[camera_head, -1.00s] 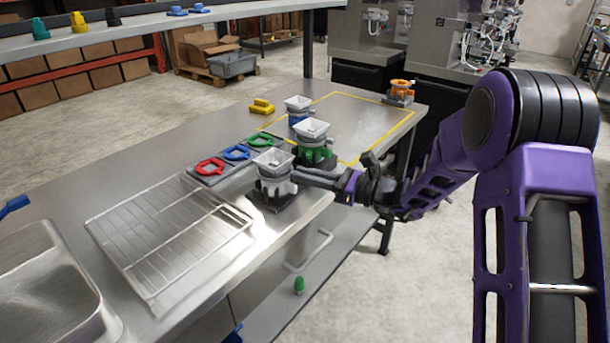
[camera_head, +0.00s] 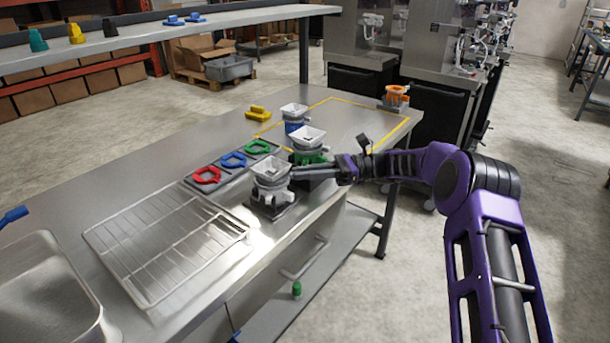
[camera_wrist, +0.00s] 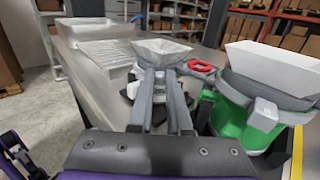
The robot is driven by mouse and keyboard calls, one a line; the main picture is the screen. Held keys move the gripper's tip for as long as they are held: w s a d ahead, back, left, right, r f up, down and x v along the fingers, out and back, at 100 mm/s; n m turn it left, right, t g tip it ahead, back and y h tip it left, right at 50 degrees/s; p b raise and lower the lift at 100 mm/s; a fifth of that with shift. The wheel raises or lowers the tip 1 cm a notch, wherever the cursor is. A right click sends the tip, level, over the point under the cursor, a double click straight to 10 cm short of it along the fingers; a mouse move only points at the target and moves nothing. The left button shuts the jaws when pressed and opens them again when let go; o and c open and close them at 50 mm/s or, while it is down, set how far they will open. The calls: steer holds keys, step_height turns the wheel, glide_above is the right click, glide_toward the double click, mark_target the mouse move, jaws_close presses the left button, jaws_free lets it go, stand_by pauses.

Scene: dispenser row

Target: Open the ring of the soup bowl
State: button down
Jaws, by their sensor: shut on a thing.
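The nearest dispenser (camera_head: 271,194) stands at the table's front edge. It has a grey-white ring and a white square bowl (camera_head: 272,166) on top. The bowl (camera_wrist: 160,47) also shows in the wrist view, upright beyond my fingers. My gripper (camera_head: 292,173) reaches in from the right, shut on the grey ring at the dispenser's side. In the wrist view my gripper (camera_wrist: 160,85) has its long grey fingers pointing at the dispenser, just below the bowl. The exact contact at the fingertips is partly hidden.
Red (camera_head: 207,175), blue and green flat rings lie left. A wire rack (camera_head: 165,240) lies at the front left.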

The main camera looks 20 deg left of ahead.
steer(key=shift+w+a+n+g+h, duration=0.2)
steer(key=shift+w+n+g+h, duration=0.1)
steer(key=shift+n+g, duration=0.3)
steer(key=c, duration=0.8)
jaws_free()
steer(key=shift+c, duration=0.2)
steer(key=shift+s+d+m, duration=0.1)
steer(key=shift+s+m, duration=0.1)
steer(key=shift+m, duration=0.1)
